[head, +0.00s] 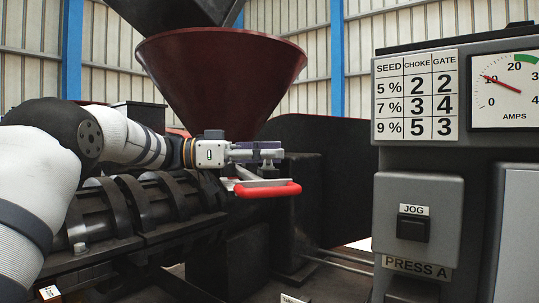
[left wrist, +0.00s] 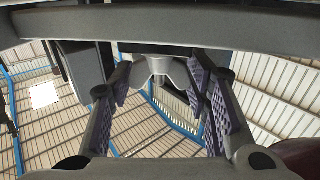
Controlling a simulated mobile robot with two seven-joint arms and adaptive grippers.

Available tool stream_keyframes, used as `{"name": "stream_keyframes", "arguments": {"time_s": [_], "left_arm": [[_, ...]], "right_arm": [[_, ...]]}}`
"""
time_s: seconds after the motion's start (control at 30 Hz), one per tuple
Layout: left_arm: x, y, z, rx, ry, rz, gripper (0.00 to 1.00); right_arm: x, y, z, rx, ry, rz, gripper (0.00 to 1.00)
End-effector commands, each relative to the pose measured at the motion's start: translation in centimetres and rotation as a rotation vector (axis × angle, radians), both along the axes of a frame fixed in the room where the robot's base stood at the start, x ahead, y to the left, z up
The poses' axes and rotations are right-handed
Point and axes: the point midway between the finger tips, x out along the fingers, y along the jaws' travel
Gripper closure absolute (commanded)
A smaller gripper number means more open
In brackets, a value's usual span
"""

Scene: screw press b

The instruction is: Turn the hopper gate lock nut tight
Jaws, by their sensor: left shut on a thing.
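The hopper gate lock nut (left wrist: 158,68) is a pale grey winged nut, seen in the left wrist view between the purple finger pads. My left gripper (head: 268,152) is shut on it, with a pad at each wing. In the head view the fingers largely hide the nut, just under the dark red hopper cone (head: 222,75). The gate's red handle (head: 268,190) is right below the fingers, apart from them. The nut's seat and thread cannot be made out. My right gripper is not in view.
The black ribbed press barrel (head: 150,205) runs below my left arm. A grey control panel stands at the right, with a seed, choke and gate chart (head: 416,97), an amps dial (head: 507,90) and a JOG button (head: 412,228). Some free room lies between handle and panel.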

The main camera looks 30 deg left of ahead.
Motion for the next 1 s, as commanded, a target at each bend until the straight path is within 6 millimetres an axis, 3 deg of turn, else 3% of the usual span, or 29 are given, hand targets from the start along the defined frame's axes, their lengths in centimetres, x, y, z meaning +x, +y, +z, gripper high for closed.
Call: {"name": "stream_keyframes", "arguments": {"time_s": [0.03, 0.07, 0.13, 0.17, 0.53, 0.8, 1.0], "left_arm": [[0.0, 0.0, -0.2, 0.003, 0.004, -0.001, 0.84], [0.0, 0.0, -0.2, 0.002, 0.005, -0.001, 0.54], [0.0, 0.0, -0.2, 0.002, 0.005, -0.001, 0.38], [0.0, 0.0, -0.2, 0.002, 0.005, 0.000, 0.35], [-0.5, 0.8, -0.1, 0.001, 0.002, 0.001, 0.35], [-4.5, 6.7, -0.1, 0.001, 0.002, 0.004, 0.35], [-6.5, 9.4, -0.2, 0.001, 0.003, 0.001, 0.35]], "right_arm": [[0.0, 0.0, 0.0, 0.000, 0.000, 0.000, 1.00], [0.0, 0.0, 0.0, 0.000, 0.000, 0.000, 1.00], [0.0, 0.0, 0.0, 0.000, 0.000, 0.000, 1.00], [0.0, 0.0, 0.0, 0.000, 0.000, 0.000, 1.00], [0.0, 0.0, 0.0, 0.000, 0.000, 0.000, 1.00], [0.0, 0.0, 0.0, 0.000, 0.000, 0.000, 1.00], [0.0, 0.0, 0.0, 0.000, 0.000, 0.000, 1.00]]}}
